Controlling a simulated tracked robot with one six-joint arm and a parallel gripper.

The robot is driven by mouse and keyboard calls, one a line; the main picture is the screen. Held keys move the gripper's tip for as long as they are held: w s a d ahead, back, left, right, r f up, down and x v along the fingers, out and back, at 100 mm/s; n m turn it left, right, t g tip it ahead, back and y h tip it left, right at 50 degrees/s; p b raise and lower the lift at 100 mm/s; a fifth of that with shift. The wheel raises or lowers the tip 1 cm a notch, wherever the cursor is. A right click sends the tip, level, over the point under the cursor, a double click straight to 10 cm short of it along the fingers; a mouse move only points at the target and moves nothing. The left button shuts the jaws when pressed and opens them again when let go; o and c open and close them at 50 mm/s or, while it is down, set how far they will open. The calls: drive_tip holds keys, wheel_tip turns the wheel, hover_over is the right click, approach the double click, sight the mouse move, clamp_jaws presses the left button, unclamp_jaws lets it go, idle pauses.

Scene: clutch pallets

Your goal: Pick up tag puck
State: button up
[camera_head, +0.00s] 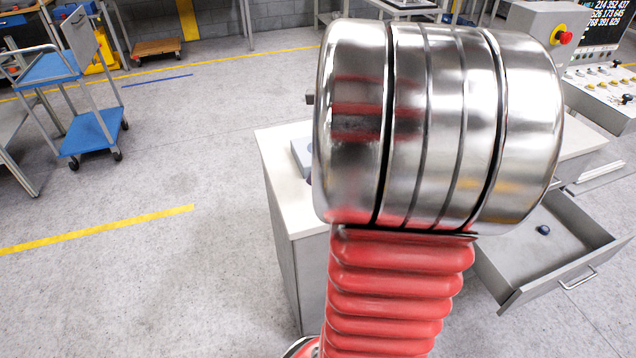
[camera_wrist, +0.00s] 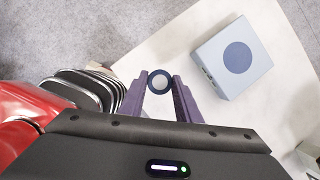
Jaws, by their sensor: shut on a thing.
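The tag puck (camera_wrist: 159,76) is a small round disc with a dark blue rim and a pale grey centre. In the wrist view it sits between the fingertips of my gripper (camera_wrist: 159,88). The two purple fingers are shut on it, one on each side. The white worktop shows below and around it; I cannot tell whether the puck touches the top. In the head view my arm hides the puck and the gripper.
A pale blue-grey box (camera_wrist: 232,56) with a dark round patch stands on the white worktop (camera_wrist: 130,70), right of the puck. In the head view a drawer (camera_head: 590,240) is open at right, holding a small dark blue object (camera_head: 543,230). A blue cart (camera_head: 88,135) stands far left.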

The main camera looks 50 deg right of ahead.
drive_tip(key=shift+r, duration=0.7)
drive_tip(key=shift+f, duration=0.5)
drive_tip(key=w+d, duration=0.8)
drive_tip(key=d, duration=0.1)
drive_tip(key=shift+w+d+r, duration=0.1)
drive_tip(key=shift+d+r, duration=0.05)
drive_tip(key=shift+r, duration=0.05)
drive_tip(key=w+d+r, duration=0.3)
drive_tip(key=d+r, duration=0.1)
drive_tip(key=r, duration=0.1)
drive_tip(key=shift+w+d, duration=0.2)
drive_tip(key=shift+w, duration=0.1)
